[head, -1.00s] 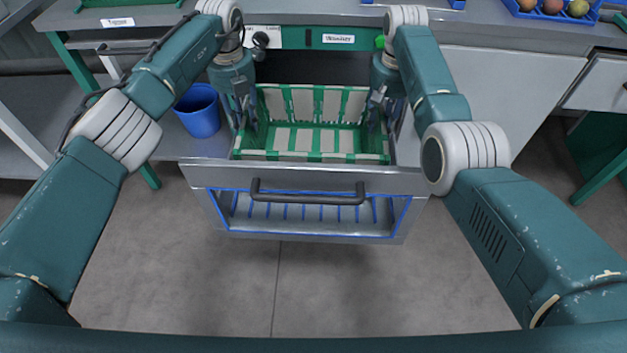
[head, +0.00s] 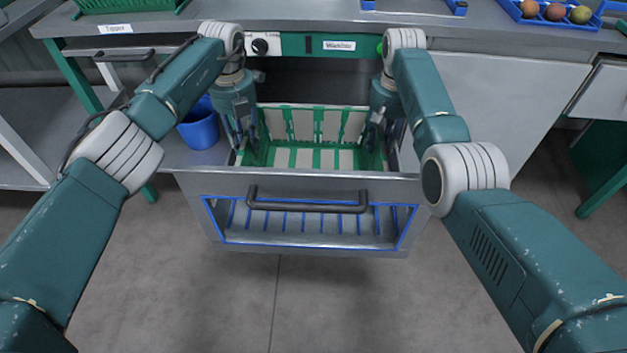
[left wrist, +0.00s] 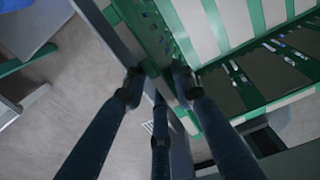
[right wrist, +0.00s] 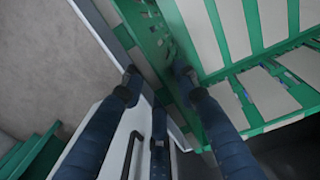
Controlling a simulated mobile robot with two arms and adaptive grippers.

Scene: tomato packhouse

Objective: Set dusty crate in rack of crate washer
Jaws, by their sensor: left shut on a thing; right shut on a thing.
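The dusty crate (head: 315,157) is green with pale beige patches. It sits level and low behind the front panel of the crate washer's pulled-out drawer (head: 235,182), which hides its near wall. My left gripper (head: 243,140) is shut on the crate's left wall; the left wrist view shows the crate (left wrist: 240,108) between and beside its fingers. My right gripper (head: 376,137) is shut on the right wall, also seen in the right wrist view (right wrist: 158,85). Blue rack wires (head: 300,222) show through the drawer's front window. Whether the crate's underside touches the rack is hidden.
A dark handle (head: 308,208) spans the drawer front. A blue bucket (head: 199,127) stands close to the left of the drawer. The counter behind holds a blue tray (head: 595,22) of tomatoes at the right. The floor in front is clear.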

